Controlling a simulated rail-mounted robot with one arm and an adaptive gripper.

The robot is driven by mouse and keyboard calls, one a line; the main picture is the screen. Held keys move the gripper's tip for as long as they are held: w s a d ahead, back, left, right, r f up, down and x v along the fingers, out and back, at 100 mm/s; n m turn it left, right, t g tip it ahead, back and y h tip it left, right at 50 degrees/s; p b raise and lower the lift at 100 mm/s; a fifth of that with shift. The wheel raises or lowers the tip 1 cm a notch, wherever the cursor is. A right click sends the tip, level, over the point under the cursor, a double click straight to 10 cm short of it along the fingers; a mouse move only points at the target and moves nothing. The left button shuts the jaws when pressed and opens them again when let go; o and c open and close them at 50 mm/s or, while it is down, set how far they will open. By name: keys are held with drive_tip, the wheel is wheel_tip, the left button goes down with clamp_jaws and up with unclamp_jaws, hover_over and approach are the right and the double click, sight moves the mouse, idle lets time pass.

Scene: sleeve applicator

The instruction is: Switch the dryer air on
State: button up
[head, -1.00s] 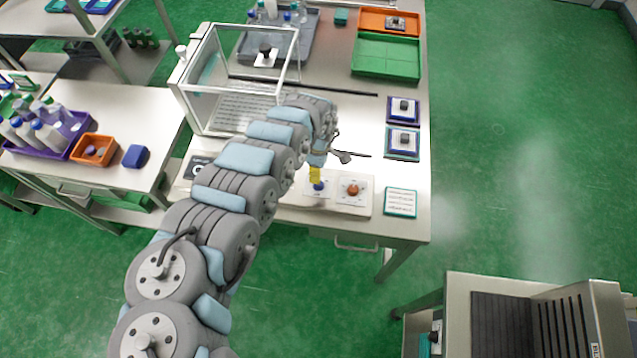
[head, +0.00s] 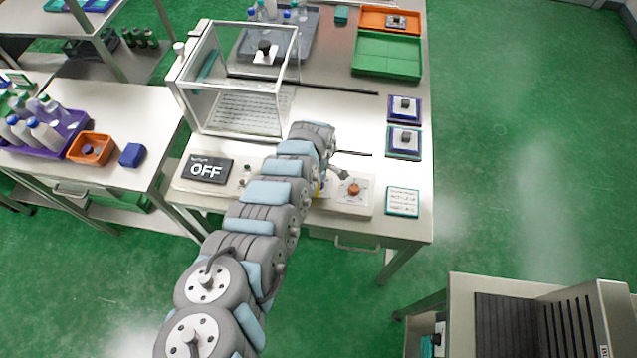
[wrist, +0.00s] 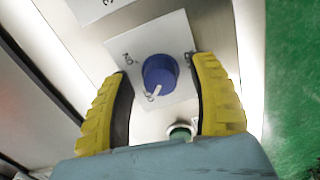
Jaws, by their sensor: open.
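A blue knob (wrist: 160,74) with a white pointer sits on a white label plate (wrist: 178,38) in the wrist view. The pointer is turned toward the lower left of the picture. Small lettering stands left and right of the knob, too blurred to read surely. My gripper (wrist: 162,72) is open, one yellow finger on each side of the knob, with visible gaps. In the head view my arm hides the knob; only a bit of yellow finger shows. A dark display (head: 207,170) on the same bench reads OFF; its smaller heading is unclear.
An orange-red knob (head: 353,190) sits just right of my gripper. A green button (wrist: 181,132) lies near the fingers. A clear-walled box (head: 240,80) stands behind. A teal-edged card (head: 403,202) lies at the bench's right front.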

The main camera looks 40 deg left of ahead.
drive_tip(key=shift+f, duration=0.1)
clamp_jaws()
drive_tip(key=shift+d+m+p, duration=0.15)
drive_tip(key=shift+m+p, duration=0.35)
drive_tip(key=shift+m, duration=0.1)
drive_tip(key=shift+m+p, duration=0.6)
drive_tip(key=shift+m, duration=0.6)
drive_tip(key=m, duration=0.5)
drive_tip(key=m+b, duration=0.1)
drive_tip(key=m, duration=0.3)
drive_tip(key=shift+f+m+b, duration=0.1)
drive_tip(key=shift+m+b, duration=0.2)
drive_tip(key=m+b, duration=0.1)
drive_tip(key=m, duration=0.3)
drive_tip(key=shift+m, duration=0.3)
